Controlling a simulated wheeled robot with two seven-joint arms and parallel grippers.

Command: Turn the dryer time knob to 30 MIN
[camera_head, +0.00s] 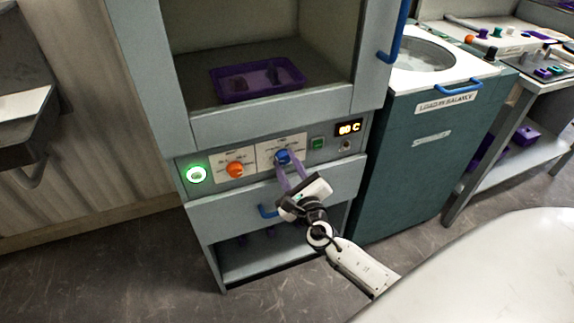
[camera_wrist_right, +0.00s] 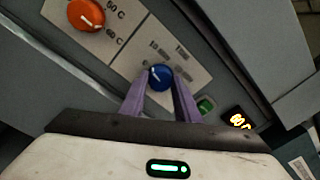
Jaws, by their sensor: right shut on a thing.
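The dryer time knob (camera_head: 283,157) is a blue round knob on the dryer's front panel. In the right wrist view the blue knob (camera_wrist_right: 159,77) sits between my right fingers, and its white pointer line points up and to the left. The scale around it has small time marks such as "10 min"; the other marks are blurred. My right gripper (camera_head: 287,165) is shut on the knob, with its purple fingers on either side; it also fills the lower right wrist view (camera_wrist_right: 160,90). My left gripper is not in view.
An orange temperature knob (camera_head: 236,169) and a lit green ring button (camera_head: 196,174) are left of it. A green button (camera_head: 318,143) and a lit display (camera_head: 348,128) are right. Above, a purple tray (camera_head: 222,88) lies in the open chamber. A blue drawer handle (camera_head: 267,211) is below.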

